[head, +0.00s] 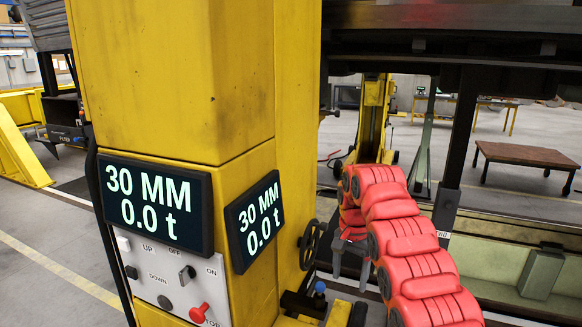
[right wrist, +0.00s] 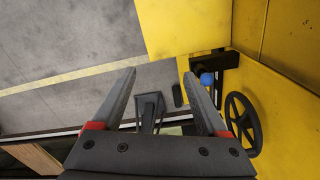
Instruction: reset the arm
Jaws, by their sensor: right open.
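My right arm (head: 410,250), in red-orange padded segments, rises from the lower right in the head view and bends over at its top. My right gripper (head: 350,278) hangs down from the bend, just right of a black handwheel (head: 310,245). In the right wrist view the gripper (right wrist: 160,73) is open, with nothing between its fingers. The handwheel (right wrist: 242,123) is to the right of the fingers, apart from them. The yellow lifting column (head: 170,75) stands left of the gripper. My left gripper is not in view.
Two displays, front (head: 155,203) and side (head: 254,220), read 30 MM and 0.0 t. Below is a control panel (head: 170,275) with a red knob (head: 200,312). A blue-capped part (head: 319,290) sits low beside the column. A dark railcar underframe (head: 450,50) spans overhead. A brown table (head: 525,155) stands behind.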

